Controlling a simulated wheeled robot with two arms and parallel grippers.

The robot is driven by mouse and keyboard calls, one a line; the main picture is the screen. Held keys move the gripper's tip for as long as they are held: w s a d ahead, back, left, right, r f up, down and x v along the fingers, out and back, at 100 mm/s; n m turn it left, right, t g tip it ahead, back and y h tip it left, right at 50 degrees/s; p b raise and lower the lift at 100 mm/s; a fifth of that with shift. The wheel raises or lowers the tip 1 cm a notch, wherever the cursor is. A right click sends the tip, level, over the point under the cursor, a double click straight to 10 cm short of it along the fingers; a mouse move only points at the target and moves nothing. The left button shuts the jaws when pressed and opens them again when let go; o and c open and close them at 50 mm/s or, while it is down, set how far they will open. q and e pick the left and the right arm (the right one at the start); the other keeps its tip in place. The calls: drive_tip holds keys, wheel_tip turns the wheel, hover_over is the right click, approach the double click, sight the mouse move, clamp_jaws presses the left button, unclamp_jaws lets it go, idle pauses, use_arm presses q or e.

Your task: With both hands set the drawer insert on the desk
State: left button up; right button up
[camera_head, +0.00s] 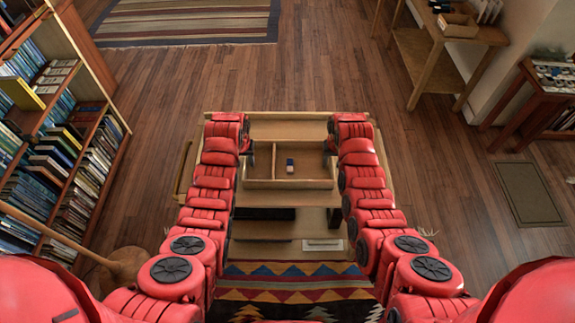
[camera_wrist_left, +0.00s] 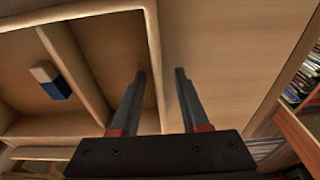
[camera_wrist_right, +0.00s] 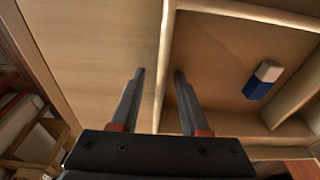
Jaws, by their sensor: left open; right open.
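The drawer insert (camera_head: 262,184) is a shallow light-wood tray with dividers, level at the wooden desk (camera_head: 288,130). Whether it rests on the top or is slightly above it, I cannot tell. A blue and white eraser (camera_head: 290,166) lies in one of its compartments. My left gripper (camera_head: 250,155) is open at the insert's left side; in the left wrist view its fingers (camera_wrist_left: 160,75) stand either side of the side wall (camera_wrist_left: 154,50). My right gripper (camera_head: 329,150) is open at the right side; in the right wrist view its fingers (camera_wrist_right: 160,75) also straddle the wall (camera_wrist_right: 166,40).
A bookcase (camera_head: 60,150) full of books stands at the left, with a round stool (camera_head: 125,262) near it. A wooden side table (camera_head: 430,60) stands at the back right. A patterned rug (camera_head: 290,285) lies in front of the desk.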

use_arm(q)
clamp_jaws()
use_arm(e)
clamp_jaws()
idle(1.2)
